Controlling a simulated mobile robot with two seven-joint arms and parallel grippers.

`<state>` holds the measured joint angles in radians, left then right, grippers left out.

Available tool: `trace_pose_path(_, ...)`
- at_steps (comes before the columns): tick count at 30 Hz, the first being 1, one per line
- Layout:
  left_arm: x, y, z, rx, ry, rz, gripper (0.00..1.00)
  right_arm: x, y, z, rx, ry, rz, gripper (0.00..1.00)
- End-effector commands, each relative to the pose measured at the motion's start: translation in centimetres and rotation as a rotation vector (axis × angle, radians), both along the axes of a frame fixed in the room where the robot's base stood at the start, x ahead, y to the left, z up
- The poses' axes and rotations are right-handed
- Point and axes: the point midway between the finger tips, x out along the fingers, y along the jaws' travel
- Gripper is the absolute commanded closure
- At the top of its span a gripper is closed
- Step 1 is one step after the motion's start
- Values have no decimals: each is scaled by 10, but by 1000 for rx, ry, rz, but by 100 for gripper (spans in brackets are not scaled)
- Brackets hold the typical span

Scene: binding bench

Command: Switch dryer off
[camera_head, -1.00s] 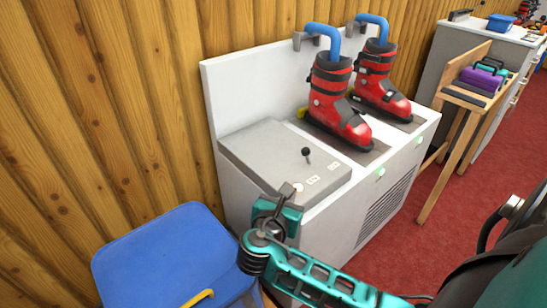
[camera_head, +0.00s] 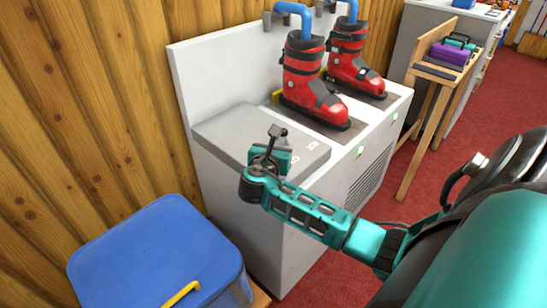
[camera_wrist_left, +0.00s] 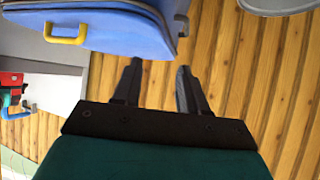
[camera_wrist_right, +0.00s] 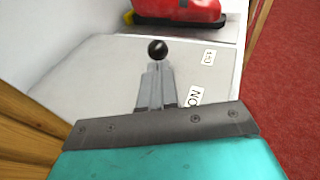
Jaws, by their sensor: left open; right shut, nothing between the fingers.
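The boot dryer (camera_head: 215,80) is a white cabinet with a grey raised control box (camera_head: 225,128) on its near end. In the right wrist view, a lever with a black ball knob (camera_wrist_right: 157,49) stands on this box, beside labels; the nearer label (camera_wrist_right: 193,98) reads ON. My right gripper (camera_wrist_right: 157,68) is shut and empty, its tips at the knob; I cannot tell if they touch it. In the head view my right gripper (camera_head: 276,133) is over the box and hides the lever. My left gripper (camera_wrist_left: 158,70) is open and empty, near a blue lidded box (camera_wrist_left: 115,25).
Two red ski boots (camera_head: 308,85) stand on the dryer under blue pipes. The blue box (camera_head: 155,255) sits in front, left of the dryer. A wooden stand with a purple case (camera_head: 450,53) is at the right. A log wall (camera_head: 90,110) closes the left side.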

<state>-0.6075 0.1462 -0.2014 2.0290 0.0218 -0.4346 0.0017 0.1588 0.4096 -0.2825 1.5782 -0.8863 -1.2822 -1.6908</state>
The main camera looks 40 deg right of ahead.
Motion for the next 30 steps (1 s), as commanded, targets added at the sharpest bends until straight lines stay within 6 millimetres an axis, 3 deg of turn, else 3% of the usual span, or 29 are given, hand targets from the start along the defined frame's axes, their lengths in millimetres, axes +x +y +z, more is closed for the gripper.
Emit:
trace_pose_path(17,4,-1,4,-2,-10,-1,57,6,-9,2,3,1,1,100)
trace_pose_path(30,0,10,11,18,-8,13,57,12,-12,7,63,6,0,100)
